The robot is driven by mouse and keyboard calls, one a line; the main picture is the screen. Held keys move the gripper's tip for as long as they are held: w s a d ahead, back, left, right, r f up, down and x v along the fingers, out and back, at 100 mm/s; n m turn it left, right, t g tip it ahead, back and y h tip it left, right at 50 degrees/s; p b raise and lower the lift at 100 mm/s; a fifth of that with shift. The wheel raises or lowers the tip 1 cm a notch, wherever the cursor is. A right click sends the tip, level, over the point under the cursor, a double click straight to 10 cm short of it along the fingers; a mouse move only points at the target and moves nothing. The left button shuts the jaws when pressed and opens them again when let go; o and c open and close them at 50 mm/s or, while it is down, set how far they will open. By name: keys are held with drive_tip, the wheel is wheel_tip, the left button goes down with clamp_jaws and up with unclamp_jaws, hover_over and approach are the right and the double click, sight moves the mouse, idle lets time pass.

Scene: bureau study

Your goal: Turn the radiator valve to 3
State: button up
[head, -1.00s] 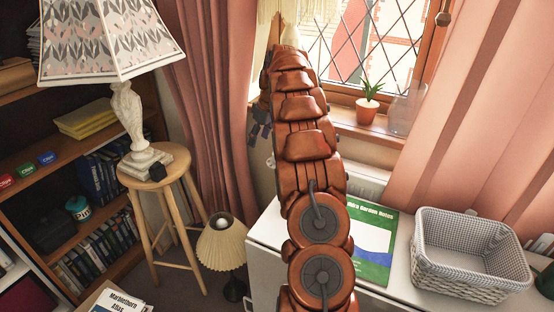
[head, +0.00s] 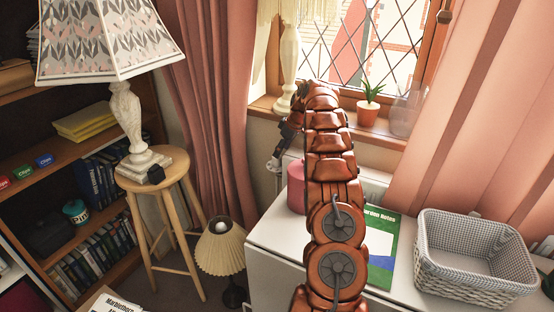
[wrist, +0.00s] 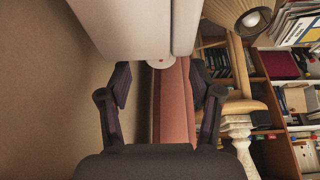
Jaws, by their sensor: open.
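My gripper (head: 280,150) is partly seen in the head view, low beside the window sill and left of my arm. In the wrist view, which is upside down, my gripper (wrist: 163,80) is open and empty, its two dark fingers well apart. A small white round part (wrist: 160,63), seemingly the radiator valve, shows beyond and between the fingertips, under a pale panel's edge; the fingers appear apart from it. No number on it can be read. In the head view, part of the white radiator (head: 372,185) shows under the sill; my arm hides some of it.
The white desk (head: 268,238) holds a green book (head: 382,255), a pink cylinder (head: 296,190) and a wicker basket (head: 474,255). On the sill are a potted plant (head: 368,108) and a cream lamp (head: 288,65). A stool (head: 160,175) with a lamp stands left of the curtain (head: 215,100).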

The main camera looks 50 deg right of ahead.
drive_tip(key=x, duration=0.6)
drive_tip(key=c, duration=1.1)
drive_tip(key=shift+c, duration=0.2)
drive_tip(key=shift+m+h+b, duration=0.3)
drive_tip(key=shift+m+b, duration=0.15)
drive_tip(key=shift+m, duration=0.15)
drive_tip(key=o, duration=1.1)
drive_tip(key=shift+o, duration=0.2)
drive_tip(key=shift+r, duration=0.1)
drive_tip(key=v, duration=0.7)
drive_tip(key=shift+s+r, duration=0.15)
drive_tip(key=shift+r, duration=0.1)
